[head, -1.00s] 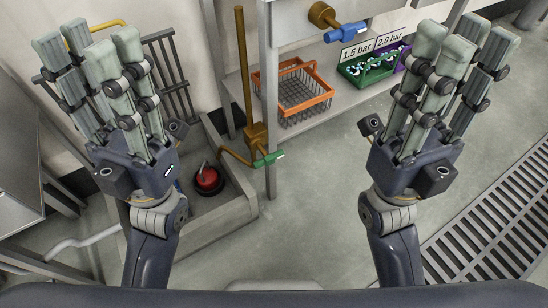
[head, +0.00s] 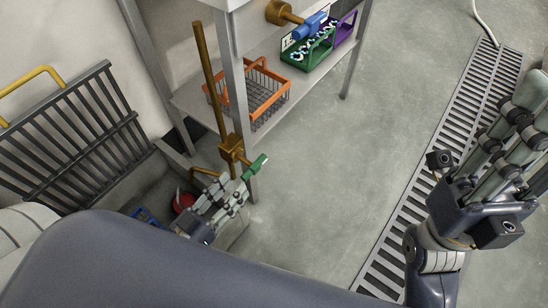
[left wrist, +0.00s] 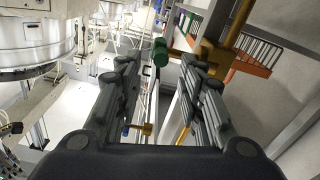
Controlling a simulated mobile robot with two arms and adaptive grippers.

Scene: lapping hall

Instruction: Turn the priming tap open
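A tap with a green lever (head: 255,167) and a brass body (head: 233,150) sits low on an upright brass pipe (head: 207,75). The lever points out to the right, crosswise to the pipe. My left gripper (head: 232,187) is just below and left of the lever, fingers toward it. In the left wrist view the green lever (left wrist: 160,52) shows ahead, between the spread fingertips (left wrist: 158,66), with no visible grip. A second tap, with a blue lever (head: 311,26), is on the table's front. My right gripper (head: 528,112) is open and empty, far right.
An orange wire basket (head: 262,98) and a green crate (head: 308,50) with small parts stand on the lower shelf. A table leg (head: 236,95) is close beside the pipe. A dark grate (head: 75,135) leans on the wall.

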